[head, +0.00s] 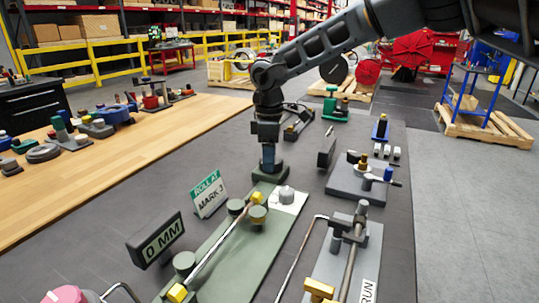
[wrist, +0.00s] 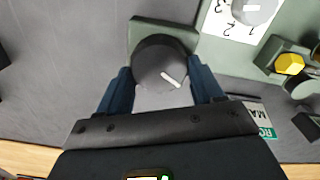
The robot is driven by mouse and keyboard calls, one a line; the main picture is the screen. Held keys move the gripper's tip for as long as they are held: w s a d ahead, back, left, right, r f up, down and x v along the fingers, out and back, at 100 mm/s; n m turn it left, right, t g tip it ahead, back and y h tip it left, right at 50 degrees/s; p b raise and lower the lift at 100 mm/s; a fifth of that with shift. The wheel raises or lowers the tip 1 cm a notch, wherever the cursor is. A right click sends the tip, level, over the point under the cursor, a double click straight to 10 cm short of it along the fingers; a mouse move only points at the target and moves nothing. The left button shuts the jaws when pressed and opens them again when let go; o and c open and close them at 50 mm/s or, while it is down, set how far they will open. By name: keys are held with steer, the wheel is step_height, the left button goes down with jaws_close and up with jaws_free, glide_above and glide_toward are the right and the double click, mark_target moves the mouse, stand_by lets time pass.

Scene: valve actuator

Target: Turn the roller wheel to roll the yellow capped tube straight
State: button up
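The roller wheel, a dark round knob with a white line (wrist: 160,62), sits on a green block in the wrist view. My gripper (wrist: 160,72) has its two blue fingers spread on either side of it; whether they press on it I cannot tell. In the head view my gripper (head: 268,167) points down over the green block, hiding most of the wheel. The tube (head: 218,243) lies on the green fixture (head: 245,258), with a yellow cap at its far end (head: 257,198) and another near the bottom (head: 177,293).
A white numbered plate with a grey dial (head: 286,194) is right of the wheel. A "ROLL AT MARK 3" sign (head: 208,194) and a "0 MM" display (head: 156,240) stand left. A grey fixture marked RUN (head: 368,291) and a grey plate with a lever (head: 350,184) lie right.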

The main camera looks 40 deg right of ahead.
steer(key=o, duration=0.5)
steer(key=shift+c, duration=0.2)
step_height(320, 180, up, 8)
steer(key=shift+f, duration=0.1)
stand_by(0.6)
